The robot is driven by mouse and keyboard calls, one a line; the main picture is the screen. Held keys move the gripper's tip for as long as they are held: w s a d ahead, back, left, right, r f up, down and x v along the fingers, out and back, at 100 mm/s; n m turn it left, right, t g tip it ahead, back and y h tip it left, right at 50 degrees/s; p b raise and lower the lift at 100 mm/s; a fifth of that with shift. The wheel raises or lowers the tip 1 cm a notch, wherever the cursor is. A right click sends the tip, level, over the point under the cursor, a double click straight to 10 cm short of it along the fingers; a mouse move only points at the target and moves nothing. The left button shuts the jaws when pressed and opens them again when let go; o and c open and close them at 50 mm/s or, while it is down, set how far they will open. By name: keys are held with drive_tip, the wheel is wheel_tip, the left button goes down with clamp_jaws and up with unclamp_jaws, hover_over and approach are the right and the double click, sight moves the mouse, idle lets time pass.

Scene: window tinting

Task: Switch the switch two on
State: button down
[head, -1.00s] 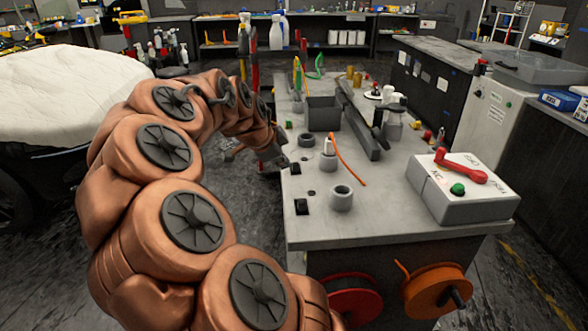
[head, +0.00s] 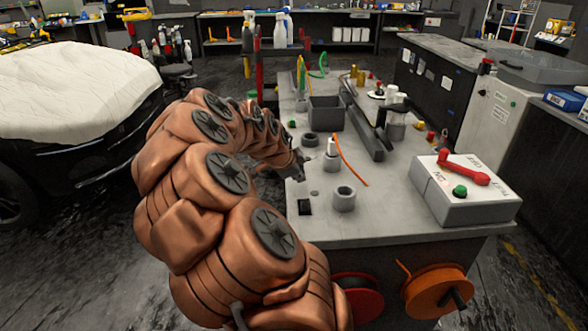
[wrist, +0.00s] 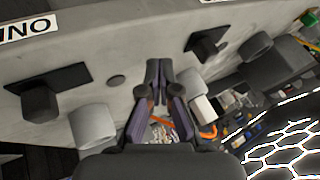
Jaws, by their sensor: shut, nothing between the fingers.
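A small black switch (head: 305,207) sits near the left edge of the grey workbench (head: 400,225). It also shows in the wrist view as a dark plate with a protruding knob (wrist: 45,98) at left. A second black switch (wrist: 207,43) shows at upper right in the wrist view; in the head view my arm's end covers that spot. No readable number marks either switch. My gripper (wrist: 158,66) is shut and empty, its fingertips between the two switches in the wrist picture. In the head view my gripper (head: 297,170) is over the bench's left edge. Contact cannot be told.
A grey box with a red lever (head: 463,172) and green button (head: 459,191) stands at the bench's right. Grey cylinders (head: 344,199), a white piece (head: 331,147) with an orange cable (head: 350,163) and an open bin (head: 326,114) stand near my gripper.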

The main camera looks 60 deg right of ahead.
drive_tip(key=shift+w+d, duration=0.55)
drive_tip(key=shift+d, duration=0.2)
drive_tip(key=shift+w+d+p, duration=0.5)
drive_tip(key=shift+w+d, duration=0.25)
drive_tip(key=shift+d, duration=0.15)
